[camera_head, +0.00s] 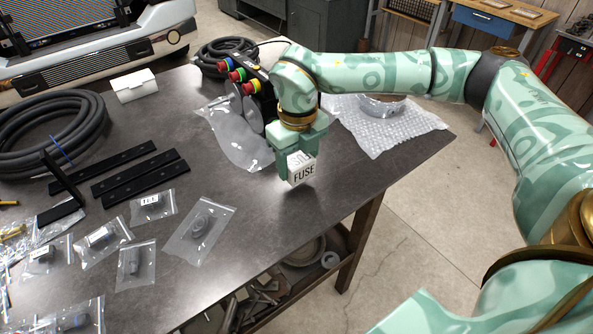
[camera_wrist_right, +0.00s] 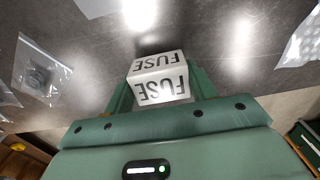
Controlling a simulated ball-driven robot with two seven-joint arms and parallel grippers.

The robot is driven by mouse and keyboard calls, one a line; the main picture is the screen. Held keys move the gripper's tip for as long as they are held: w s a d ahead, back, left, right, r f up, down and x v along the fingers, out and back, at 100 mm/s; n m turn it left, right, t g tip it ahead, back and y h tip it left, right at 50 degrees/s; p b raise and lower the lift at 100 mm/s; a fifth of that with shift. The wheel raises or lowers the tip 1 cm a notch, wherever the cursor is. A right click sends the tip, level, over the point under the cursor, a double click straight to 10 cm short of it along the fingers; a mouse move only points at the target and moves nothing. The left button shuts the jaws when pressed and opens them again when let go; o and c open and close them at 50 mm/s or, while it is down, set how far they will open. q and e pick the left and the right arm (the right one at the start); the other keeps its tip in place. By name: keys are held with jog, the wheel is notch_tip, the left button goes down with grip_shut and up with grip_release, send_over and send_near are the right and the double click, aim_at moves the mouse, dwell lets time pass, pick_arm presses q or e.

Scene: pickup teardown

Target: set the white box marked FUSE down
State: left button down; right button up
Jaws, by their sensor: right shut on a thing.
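The white box marked FUSE (camera_head: 302,170) is held between the fingers of my right gripper (camera_head: 291,160) near the front right part of the dark table (camera_head: 335,188). In the right wrist view the FUSE box (camera_wrist_right: 160,78) sits between the two green fingers of the right gripper (camera_wrist_right: 160,92), its lettering facing the camera. The table top shows beyond it. I cannot tell whether the box touches the table or is held just above it. My left gripper is not in view.
Clear bags with parts (camera_head: 199,227) lie left of the box. Black bars (camera_head: 144,180), a coiled black hose (camera_head: 45,135) and a white box (camera_head: 134,86) lie further left. Bubble wrap (camera_head: 397,130) lies behind at right. The table's front edge is close; bare table surrounds the box.

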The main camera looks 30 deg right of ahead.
aim_at(297, 171)
notch_tip(297, 171, down, 3)
jog(key=shift+b, duration=0.35)
jog(key=shift+r, duration=0.15)
jog(key=shift+a, duration=0.1)
jog(key=o, duration=1)
notch_tip(297, 171, up, 12)
jog(key=p, duration=0.3)
jog(key=shift+s, duration=0.15)
